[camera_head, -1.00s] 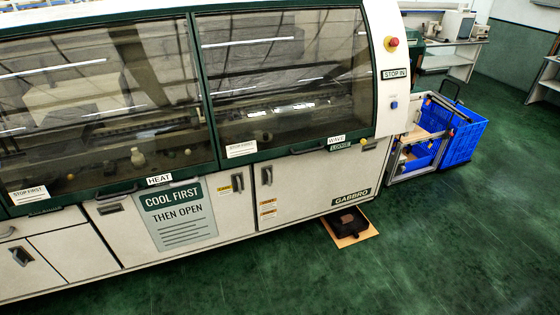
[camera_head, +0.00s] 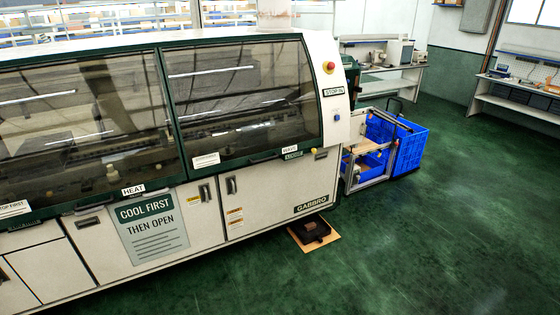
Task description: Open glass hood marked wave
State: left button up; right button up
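The glass hood marked WAVE (camera_head: 245,92) is the right of the dark-tinted hoods on the white and green machine. It is closed. Its WAVE label (camera_head: 289,149) sits on the lower green frame, toward the right. A dark handle bar (camera_head: 263,157) runs along the lower frame, left of that label. The hood marked HEAT (camera_head: 85,120) is closed beside it on the left. Neither of my grippers is in the picture.
A red stop button (camera_head: 330,66) sits on the machine's right end. A blue crate (camera_head: 411,150) stands on a cart to the right. A dark object (camera_head: 310,231) on a board (camera_head: 325,244) lies on the floor by the machine. The green floor (camera_head: 430,245) in front is clear.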

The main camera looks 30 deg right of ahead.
aim_at(204, 166)
jog(key=z, duration=0.65)
jog(key=i, duration=0.65)
jog(key=z, duration=0.75)
jog(key=i, duration=1.5)
jog(key=u, duration=1.25)
jog(key=i, duration=0.5)
jog(key=u, duration=0.6)
